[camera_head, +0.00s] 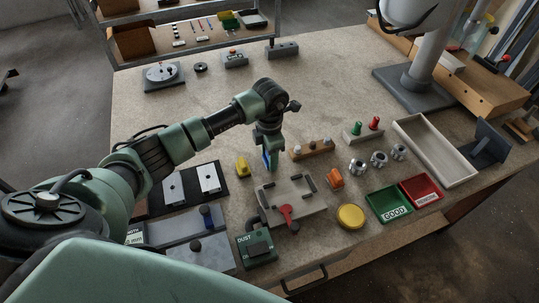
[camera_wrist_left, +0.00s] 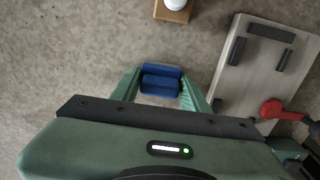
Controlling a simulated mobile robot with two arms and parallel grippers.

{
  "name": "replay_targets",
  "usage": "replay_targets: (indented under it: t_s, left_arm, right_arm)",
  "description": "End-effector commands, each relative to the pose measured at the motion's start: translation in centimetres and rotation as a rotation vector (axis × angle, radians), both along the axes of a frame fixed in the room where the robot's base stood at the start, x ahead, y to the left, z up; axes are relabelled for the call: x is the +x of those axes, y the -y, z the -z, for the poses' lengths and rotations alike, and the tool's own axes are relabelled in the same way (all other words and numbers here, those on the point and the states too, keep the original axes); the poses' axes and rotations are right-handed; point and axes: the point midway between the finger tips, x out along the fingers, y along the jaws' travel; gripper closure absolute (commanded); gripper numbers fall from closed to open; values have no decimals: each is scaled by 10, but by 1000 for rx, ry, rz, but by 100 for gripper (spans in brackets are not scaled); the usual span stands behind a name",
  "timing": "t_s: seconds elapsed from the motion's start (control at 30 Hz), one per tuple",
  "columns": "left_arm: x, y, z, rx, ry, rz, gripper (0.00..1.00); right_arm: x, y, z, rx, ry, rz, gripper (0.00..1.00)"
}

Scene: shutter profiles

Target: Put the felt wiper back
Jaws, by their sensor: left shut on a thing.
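My left gripper (camera_head: 268,166) is shut on the blue felt wiper (camera_wrist_left: 160,80). The wiper shows as a blue block between the fingertips in the left wrist view, and as a narrow blue strip (camera_head: 265,157) in the head view. The gripper points down above the worktable, just behind the pale fixture plate (camera_head: 290,193). I cannot tell how far the wiper is above the table. A wooden block with several small knobs (camera_head: 311,149) stands to the right of the gripper. My right gripper is not in view.
A yellow piece (camera_head: 242,167) lies left of the gripper. The fixture has a red clamp handle (camera_head: 287,213). An orange piece (camera_head: 334,178), metal parts (camera_head: 379,158), a green tray (camera_head: 387,204) and a red tray (camera_head: 421,190) lie to the right.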

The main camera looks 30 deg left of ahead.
Motion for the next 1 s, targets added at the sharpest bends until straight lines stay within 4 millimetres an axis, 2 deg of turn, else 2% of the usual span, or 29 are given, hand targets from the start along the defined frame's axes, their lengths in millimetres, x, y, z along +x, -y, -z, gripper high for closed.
replay_targets:
  t_s: [0.07,0.1,0.17,0.2,0.57,0.63,0.77,1.0]
  left_arm:
    - [0,0,3,0,0,0,93]
    - [0,0,4,0,0,0,52]
    - [0,0,2,0,0,0,36]
    - [0,0,2,0,0,0,33]
    - [0,0,-2,0,0,0,33]
    - [1,-1,-7,0,3,0,33]
    - [2,-1,-29,1,6,1,33]
    - [2,-1,-82,1,6,0,33]
  right_arm:
    - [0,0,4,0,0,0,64]
    - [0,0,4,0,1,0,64]
    - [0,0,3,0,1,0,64]
    - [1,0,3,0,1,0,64]
    - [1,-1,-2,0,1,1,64]
    - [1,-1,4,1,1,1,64]
    - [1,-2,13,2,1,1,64]
    - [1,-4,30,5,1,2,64]
